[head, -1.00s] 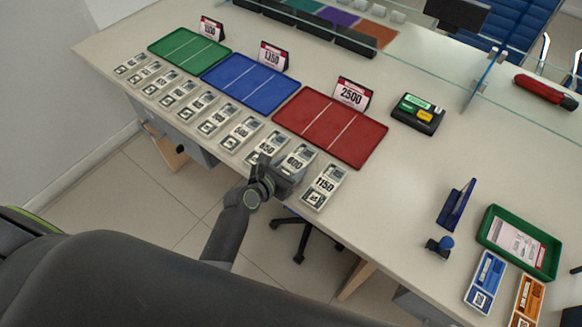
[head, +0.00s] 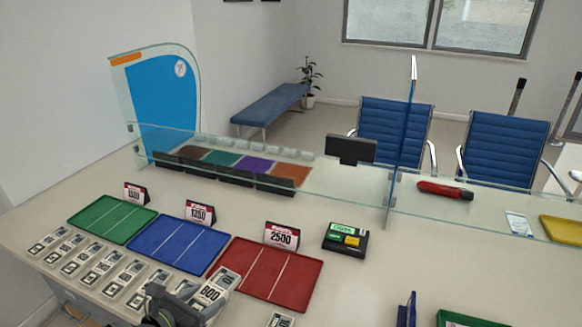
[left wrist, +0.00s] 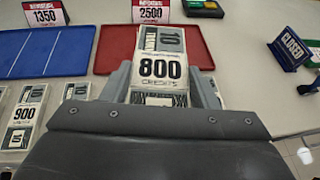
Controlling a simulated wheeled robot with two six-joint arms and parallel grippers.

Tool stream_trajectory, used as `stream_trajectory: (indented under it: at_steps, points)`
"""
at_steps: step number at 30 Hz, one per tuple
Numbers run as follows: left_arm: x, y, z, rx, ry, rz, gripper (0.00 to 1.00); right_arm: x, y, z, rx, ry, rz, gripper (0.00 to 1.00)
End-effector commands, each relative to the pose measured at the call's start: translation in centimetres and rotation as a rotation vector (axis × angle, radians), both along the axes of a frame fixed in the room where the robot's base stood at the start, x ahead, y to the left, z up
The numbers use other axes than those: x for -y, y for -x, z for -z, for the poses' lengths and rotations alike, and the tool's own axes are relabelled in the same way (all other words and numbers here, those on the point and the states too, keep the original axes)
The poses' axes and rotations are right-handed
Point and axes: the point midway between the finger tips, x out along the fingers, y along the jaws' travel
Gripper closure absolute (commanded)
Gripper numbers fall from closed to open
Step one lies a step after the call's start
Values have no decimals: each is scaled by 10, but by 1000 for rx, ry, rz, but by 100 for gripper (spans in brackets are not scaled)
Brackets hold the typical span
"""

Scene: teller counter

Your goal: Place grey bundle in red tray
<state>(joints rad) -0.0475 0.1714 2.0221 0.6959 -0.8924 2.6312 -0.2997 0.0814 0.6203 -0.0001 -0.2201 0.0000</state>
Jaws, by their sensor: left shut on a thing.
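A grey-white bundle marked 800 (head: 219,286) is between the fingers of my left gripper (head: 196,299), which is shut on it. In the left wrist view the bundle (left wrist: 160,70) points away from me, with its far end overlapping the red tray (left wrist: 112,52). In the head view the red tray (head: 268,272) lies flat and empty, with thin white dividing lines, just right of the bundle. I cannot tell how high the bundle is above the counter. My right gripper is not in view.
A blue tray (head: 178,246) and a green tray (head: 112,220) lie to the left. Several other bundles line the counter's front edge, including one marked 900 (left wrist: 23,116). A price card reading 2500 (head: 282,235) stands behind the red tray. A glass screen runs behind.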

Motion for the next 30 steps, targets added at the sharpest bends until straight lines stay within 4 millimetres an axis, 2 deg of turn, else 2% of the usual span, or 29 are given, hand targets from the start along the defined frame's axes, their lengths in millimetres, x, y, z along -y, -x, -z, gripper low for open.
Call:
stream_trajectory:
  at_steps: [1, 6, 13, 19, 30]
  points:
    - [-7, 5, -14, 5, -11, 36, 70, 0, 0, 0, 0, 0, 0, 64]
    - [-12, 29, -52, 2, -10, 175, 70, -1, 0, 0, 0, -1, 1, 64]
    - [-8, 68, -89, -2, -6, 358, 70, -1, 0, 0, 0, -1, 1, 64]
    - [-4, 89, -102, -1, -1, 444, 70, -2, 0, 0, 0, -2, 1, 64]
    - [-3, 92, -104, 0, 1, 457, 70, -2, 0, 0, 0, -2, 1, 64]
